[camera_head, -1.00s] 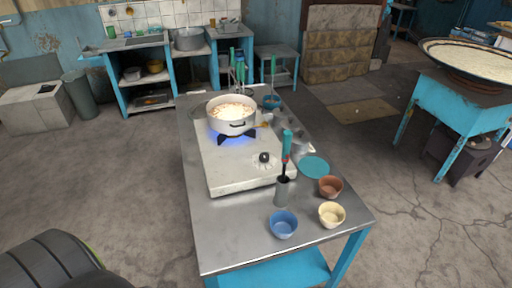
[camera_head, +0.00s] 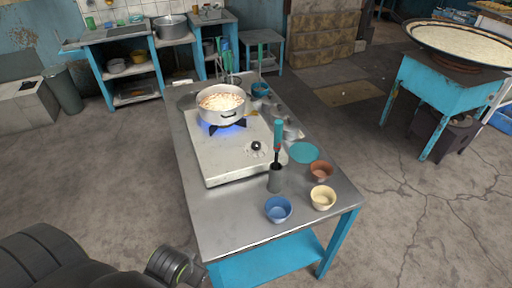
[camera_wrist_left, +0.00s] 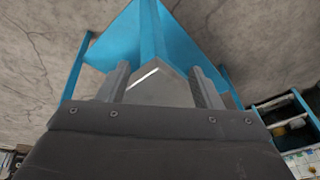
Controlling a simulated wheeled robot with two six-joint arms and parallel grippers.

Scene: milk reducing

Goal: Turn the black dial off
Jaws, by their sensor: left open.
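The black dial (camera_head: 256,146) is on the front right of the white stove (camera_head: 222,163), which stands on a metal table. A metal surface and blue table legs show beyond the fingers. My right gripper is not in view.
The table's front left is clear.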

